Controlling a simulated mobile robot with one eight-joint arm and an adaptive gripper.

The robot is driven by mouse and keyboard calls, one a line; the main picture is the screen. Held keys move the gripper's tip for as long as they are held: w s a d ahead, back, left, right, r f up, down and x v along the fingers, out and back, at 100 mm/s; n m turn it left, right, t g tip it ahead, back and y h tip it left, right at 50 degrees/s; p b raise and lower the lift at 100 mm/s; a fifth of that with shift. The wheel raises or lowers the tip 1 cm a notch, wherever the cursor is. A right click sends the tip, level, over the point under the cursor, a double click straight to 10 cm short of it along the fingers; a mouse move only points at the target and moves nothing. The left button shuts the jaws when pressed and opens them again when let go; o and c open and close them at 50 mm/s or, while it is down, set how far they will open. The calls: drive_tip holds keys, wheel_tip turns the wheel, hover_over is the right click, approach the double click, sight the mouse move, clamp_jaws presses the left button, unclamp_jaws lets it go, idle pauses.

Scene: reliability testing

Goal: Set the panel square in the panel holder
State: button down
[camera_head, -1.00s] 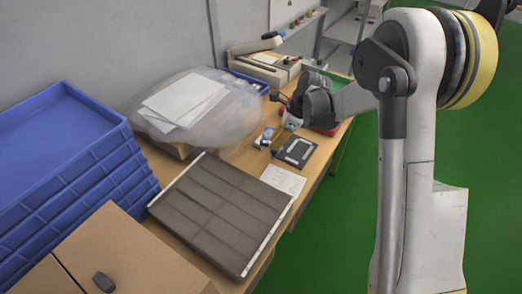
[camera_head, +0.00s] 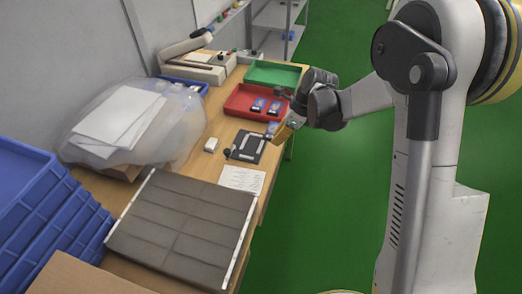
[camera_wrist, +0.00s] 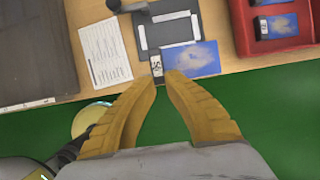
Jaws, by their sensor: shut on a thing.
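My gripper (camera_wrist: 161,78) is shut on a blue panel (camera_wrist: 192,59), at its dark end piece with a white label (camera_wrist: 157,66). The panel lies flat to the wrist camera and sits to the right of the fingertips. In the head view my gripper (camera_head: 287,128) is by the table's right edge, with the blue panel (camera_head: 271,128) partly showing. The panel holder (camera_head: 236,156) is a dark plate with white guide strips on the table. In the wrist view the holder (camera_wrist: 146,22) is just beyond the panel, its middle empty. The panel is outside the guides; its height is unclear.
A red tray (camera_head: 232,107) with blue panels and a green tray (camera_head: 273,74) stand behind the holder. A paper sheet (camera_head: 241,180) and a large grey panel (camera_head: 182,228) lie in front. A small white box (camera_head: 211,145) is left of the holder.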

drive_tip(key=b, duration=0.2)
hover_over(252, 155)
drive_tip(key=d, duration=0.1)
wheel_tip(252, 155, down, 5)
drive_tip(key=shift+s+r, duration=0.1)
drive_tip(key=shift+s, duration=0.05)
wheel_tip(252, 155, down, 4)
drive_tip(key=shift+f+b, duration=0.1)
drive_tip(key=shift+b, duration=1.15)
drive_tip(key=c, duration=1.6)
unclamp_jaws()
drive_tip(key=shift+r, duration=0.2)
